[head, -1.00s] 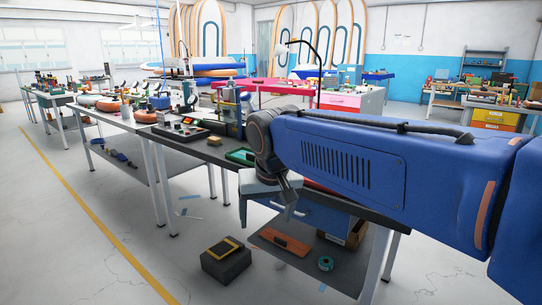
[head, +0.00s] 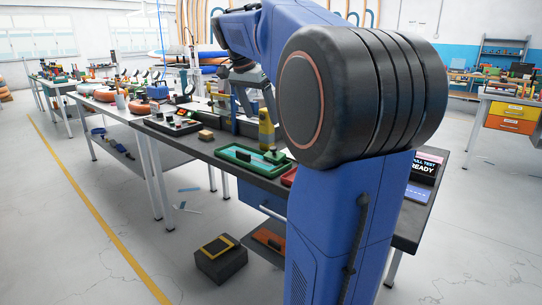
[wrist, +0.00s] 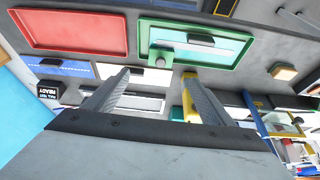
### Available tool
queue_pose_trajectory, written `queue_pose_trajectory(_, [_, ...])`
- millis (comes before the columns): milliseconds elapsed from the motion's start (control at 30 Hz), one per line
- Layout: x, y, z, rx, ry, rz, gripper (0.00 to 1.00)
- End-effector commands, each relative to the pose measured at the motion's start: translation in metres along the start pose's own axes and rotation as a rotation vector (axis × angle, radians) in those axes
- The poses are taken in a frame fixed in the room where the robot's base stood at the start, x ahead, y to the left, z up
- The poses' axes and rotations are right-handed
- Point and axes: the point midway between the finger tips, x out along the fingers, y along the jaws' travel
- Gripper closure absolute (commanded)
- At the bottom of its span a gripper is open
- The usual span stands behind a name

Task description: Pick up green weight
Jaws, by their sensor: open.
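A small green weight with a knob (head: 275,155) sits at the right end of a green tray (head: 232,150) on the dark bench. In the wrist view its grey-looking knob (wrist: 157,61) shows near the left end of the green tray (wrist: 147,38). A black-topped piece (head: 243,155) lies further left in the tray. My gripper (head: 257,108) hangs above the bench behind the tray, apart from the weight. In the wrist view its two fingers (wrist: 155,80) are spread with nothing held between them. My own arm hides part of the bench.
A red tray (wrist: 75,30) lies beside the green one. A yellow upright object (head: 266,132) stands behind the tray, close to my gripper. A small wooden block (head: 206,135) and a black device (head: 173,124) lie to the left. A display (head: 425,168) stands at the right.

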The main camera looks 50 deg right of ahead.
Motion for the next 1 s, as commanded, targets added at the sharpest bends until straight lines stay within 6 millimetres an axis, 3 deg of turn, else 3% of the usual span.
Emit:
queue_pose_trajectory(500, [0.09, 0.001, 0.001, -0.003, -0.003, 0.003, 0.23])
queue_pose_trajectory(1000, [0.135, -0.002, -0.003, -0.003, -0.003, 0.002, 0.23])
